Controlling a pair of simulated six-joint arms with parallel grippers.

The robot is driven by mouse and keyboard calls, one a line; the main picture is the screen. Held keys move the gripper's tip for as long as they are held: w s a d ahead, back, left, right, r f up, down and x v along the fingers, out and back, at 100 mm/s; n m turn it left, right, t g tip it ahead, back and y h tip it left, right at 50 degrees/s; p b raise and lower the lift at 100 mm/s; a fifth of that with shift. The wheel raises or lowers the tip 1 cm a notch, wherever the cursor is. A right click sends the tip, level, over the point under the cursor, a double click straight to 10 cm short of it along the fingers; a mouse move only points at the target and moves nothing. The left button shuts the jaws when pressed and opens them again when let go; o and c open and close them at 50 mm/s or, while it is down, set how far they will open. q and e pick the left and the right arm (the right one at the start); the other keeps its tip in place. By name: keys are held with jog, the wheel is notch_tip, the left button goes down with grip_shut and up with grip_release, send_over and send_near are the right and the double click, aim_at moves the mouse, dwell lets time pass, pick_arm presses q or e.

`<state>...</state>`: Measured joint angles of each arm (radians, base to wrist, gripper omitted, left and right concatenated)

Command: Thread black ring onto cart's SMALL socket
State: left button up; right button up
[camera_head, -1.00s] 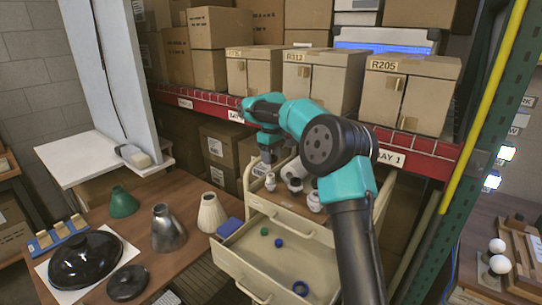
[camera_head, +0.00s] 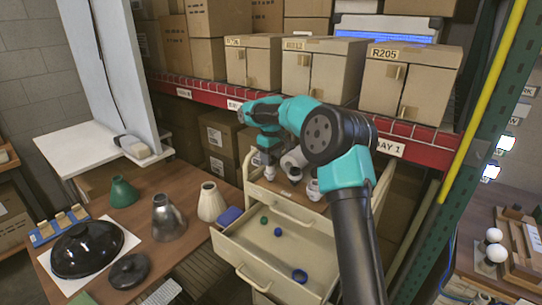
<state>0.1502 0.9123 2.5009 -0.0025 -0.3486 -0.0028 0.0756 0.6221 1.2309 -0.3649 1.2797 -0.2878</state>
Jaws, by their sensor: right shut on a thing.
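My right gripper (camera_head: 268,160) is over the back left of the cart's top (camera_head: 287,190), pointing down. It is shut on the black ring, which is too small and dark to make out between the fingers. A small white socket (camera_head: 269,174) stands upright on the cart directly below the fingertips, its upper end meeting or hidden by them. I cannot tell whether the ring is around it. Larger white sockets stand just to the right, one (camera_head: 314,190) near the cart's right side and another (camera_head: 294,159) partly behind my arm. My left gripper is not in view.
The cart's open drawer (camera_head: 240,262) holds a blue ring (camera_head: 299,276) and small green and blue pieces. Lamp shades, including a silver one (camera_head: 168,222), and a black dome (camera_head: 86,250) stand on the left table. Shelf boxes (camera_head: 312,72) stand behind my arm.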

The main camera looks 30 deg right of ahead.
aim_at(270, 173)
jog(key=shift+f, duration=0.15)
dwell(0.5)
jog(key=shift+f, duration=1.15)
jog(key=shift+f, duration=0.6)
dwell(1.3)
jog(key=o, duration=0.4)
jog(key=shift+c, duration=0.2)
jog(key=c, duration=0.5)
jog(key=shift+f, duration=0.2)
jog(key=m, duration=0.5)
jog(key=shift+a+f, duration=0.15)
jog(key=shift+m, duration=0.9)
